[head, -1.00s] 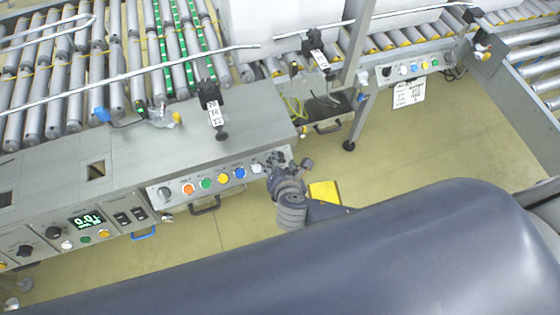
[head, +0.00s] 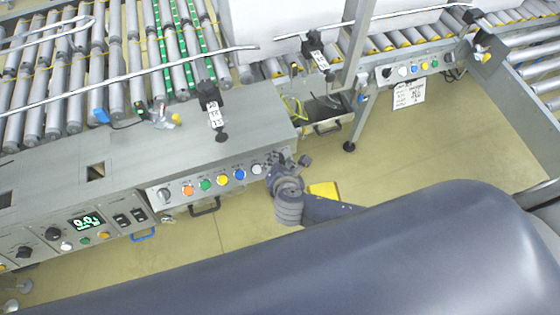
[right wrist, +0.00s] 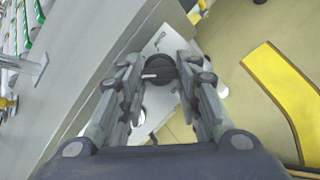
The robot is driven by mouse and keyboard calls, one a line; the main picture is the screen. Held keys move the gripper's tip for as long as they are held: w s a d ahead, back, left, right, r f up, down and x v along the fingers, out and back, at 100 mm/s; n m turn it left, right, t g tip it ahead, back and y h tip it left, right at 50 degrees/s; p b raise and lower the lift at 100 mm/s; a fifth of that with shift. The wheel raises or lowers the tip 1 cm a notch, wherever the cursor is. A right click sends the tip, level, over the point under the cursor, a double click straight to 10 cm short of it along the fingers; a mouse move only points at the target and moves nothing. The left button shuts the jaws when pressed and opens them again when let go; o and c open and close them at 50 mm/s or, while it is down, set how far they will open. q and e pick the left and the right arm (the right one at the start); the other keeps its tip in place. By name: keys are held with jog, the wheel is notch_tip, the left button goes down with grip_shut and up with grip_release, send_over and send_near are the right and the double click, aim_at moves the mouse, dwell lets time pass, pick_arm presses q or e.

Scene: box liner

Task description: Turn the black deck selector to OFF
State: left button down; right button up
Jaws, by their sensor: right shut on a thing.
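The black selector knob (right wrist: 160,66) shows in the right wrist view, round and dark with a pale pointer mark, on a light panel face. My right gripper (right wrist: 161,63) has its two fingers on either side of the knob and is shut on it. In the head view my right gripper (head: 277,162) is at the right end of the button panel (head: 178,202), and it hides the knob there. The lettering around the knob is too small to read. My left gripper is in neither view.
Orange (head: 187,190), green, yellow, blue and white buttons line the panel left of my right gripper. Another black knob (head: 53,233) sits by a green display (head: 85,221). A yellow floor marking (head: 324,189) lies beside my right wrist. Open floor (head: 430,150) lies to the right.

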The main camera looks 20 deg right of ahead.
jog(key=shift+r+m+p, duration=0.2)
jog(key=shift+m+p, duration=0.55)
jog(key=shift+m, duration=0.05)
jog(key=shift+m+p, duration=0.65)
jog(key=shift+m, duration=0.15)
jog(key=m+g+p, duration=0.1)
jog(key=m+p, duration=0.1)
jog(key=m, duration=0.1)
jog(key=shift+a+h, duration=0.1)
jog(key=shift+h, duration=0.3)
pick_arm(q)
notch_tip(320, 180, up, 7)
jog(key=p, duration=0.1)
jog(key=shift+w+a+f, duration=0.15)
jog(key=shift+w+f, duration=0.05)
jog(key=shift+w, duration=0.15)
pick_arm(e)
jog(key=shift+w+m+g, duration=0.1)
jog(key=shift+m+g, duration=0.3)
jog(key=shift+m, duration=0.9)
pick_arm(q)
jog(key=shift+p, duration=0.3)
pick_arm(e)
jog(key=shift+f, duration=0.1)
jog(key=o, duration=0.8)
jog(key=shift+c, duration=0.2)
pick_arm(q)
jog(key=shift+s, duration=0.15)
pick_arm(e)
jog(key=v, duration=1.2)
